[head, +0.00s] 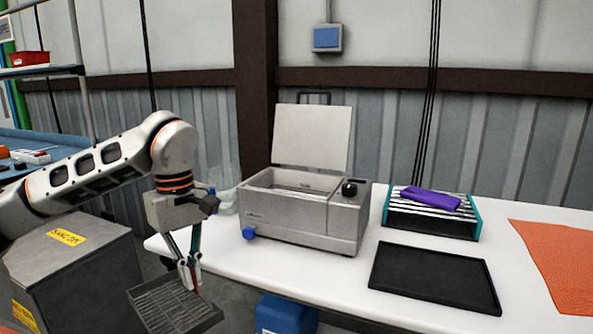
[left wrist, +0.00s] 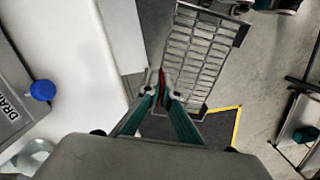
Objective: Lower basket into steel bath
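The steel bath (head: 300,218) stands on the white table with its lid (head: 312,138) raised. A blue drain knob (head: 249,233) is at its front left; it also shows in the left wrist view (left wrist: 43,90). The wire basket (head: 176,308) hangs from my left gripper (head: 191,284), beyond the table's left edge and left of the bath. In the left wrist view, the gripper (left wrist: 162,90) is shut on a red part at the end of the basket (left wrist: 203,50). My right gripper is not in view.
Clear glassware (head: 224,193) stands left of the bath. A black mat (head: 434,277), a rack (head: 474,226) with a purple item (head: 430,198) and an orange cloth (head: 555,262) lie to the right. A grey cabinet (head: 85,275) and blue container (head: 286,315) are below.

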